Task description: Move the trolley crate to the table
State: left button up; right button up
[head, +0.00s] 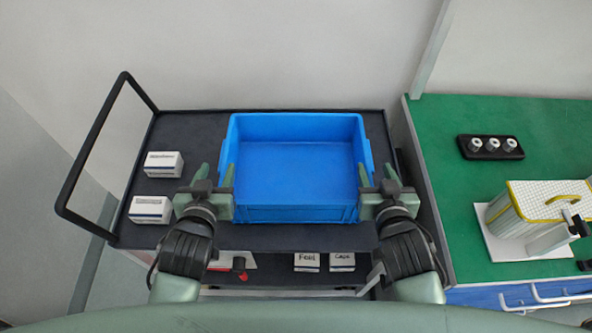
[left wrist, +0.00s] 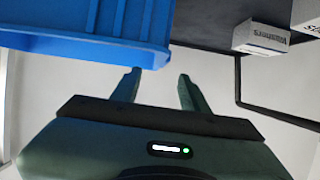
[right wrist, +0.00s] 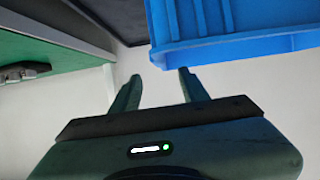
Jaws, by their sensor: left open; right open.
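The blue crate (head: 292,212) sits upright and empty on the dark top of the trolley (head: 190,125). My left gripper (head: 212,172) is open at the crate's left end, and my right gripper (head: 378,174) is open at its right end. The left wrist view shows the crate's wall (left wrist: 80,45) close to the open left fingers (left wrist: 158,78). The right wrist view shows the crate's wall (right wrist: 235,45) close to the open right fingers (right wrist: 158,78). I cannot tell whether any finger touches the crate. The green table (head: 450,180) stands right of the trolley.
Two white boxes (head: 163,164) (head: 150,209) lie on the trolley left of the crate. The table bears a black holder with round parts (head: 490,147) and a white-and-yellow device (head: 540,205). Small boxes (head: 307,262) show on a lower shelf.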

aim_at(224, 152)
pick_arm(q)
jog(key=x, duration=0.8)
jog(key=shift+f, duration=0.1)
pick_arm(e)
jog(key=x, duration=0.8)
pick_arm(q)
grip_shut()
pick_arm(e)
grip_shut()
jog(key=shift+f, duration=0.1)
